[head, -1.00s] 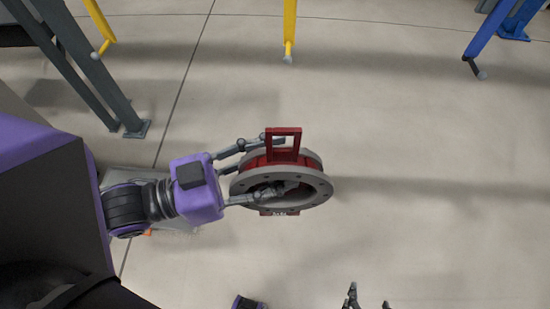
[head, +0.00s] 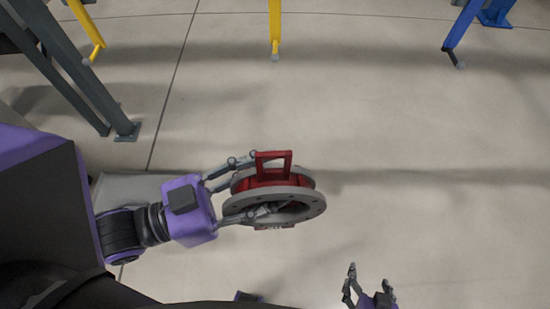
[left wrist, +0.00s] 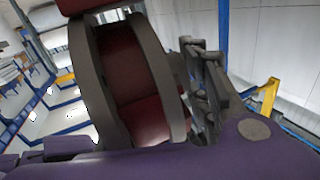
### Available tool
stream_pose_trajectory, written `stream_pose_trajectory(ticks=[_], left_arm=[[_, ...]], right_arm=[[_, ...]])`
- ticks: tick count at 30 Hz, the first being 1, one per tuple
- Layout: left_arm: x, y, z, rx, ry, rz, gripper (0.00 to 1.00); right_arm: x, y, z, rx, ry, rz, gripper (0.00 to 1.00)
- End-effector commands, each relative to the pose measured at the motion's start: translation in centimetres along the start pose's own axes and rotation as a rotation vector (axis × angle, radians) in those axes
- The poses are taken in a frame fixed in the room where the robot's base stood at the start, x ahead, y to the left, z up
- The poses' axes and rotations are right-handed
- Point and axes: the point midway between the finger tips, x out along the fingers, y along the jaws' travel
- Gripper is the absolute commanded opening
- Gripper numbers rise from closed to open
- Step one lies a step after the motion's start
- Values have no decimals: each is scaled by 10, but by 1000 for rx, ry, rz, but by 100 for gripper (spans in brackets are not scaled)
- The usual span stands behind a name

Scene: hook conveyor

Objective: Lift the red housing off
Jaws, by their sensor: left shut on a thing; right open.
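The red housing (head: 273,166) is a red drum between two grey flanged rings, with a square red loop on top. My left gripper (head: 262,185) is shut on it, with one finger at the far ring and one at the near ring. In the left wrist view the housing (left wrist: 135,80) fills the middle, its grey rings on both sides of the red body, with dark fingers at its right. In the head view it is over bare floor, clear of any hook. My right gripper (head: 368,283) is open and empty at the bottom edge.
Yellow hanging hooks (head: 275,35) and a blue hook (head: 460,35) hang along the top of the head view. A dark grey frame leg (head: 75,80) stands at the upper left. The floor at the right is clear.

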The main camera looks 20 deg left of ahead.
Motion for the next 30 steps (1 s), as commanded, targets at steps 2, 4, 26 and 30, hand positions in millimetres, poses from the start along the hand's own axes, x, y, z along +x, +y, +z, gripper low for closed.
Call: stream_pose_trajectory(ticks=[2,4,26,30], left_arm=[[-1,4,-5,0,12,1,0],[-2,7,-5,1,12,2,0],[-14,35,-6,0,12,0,0],[-19,48,-6,1,13,0,0]], right_arm=[[-1,0,-4,-1,5,0,66],[-1,1,-5,-2,8,0,66],[-5,1,-26,-1,38,1,66],[-6,1,-35,1,53,2,66]])
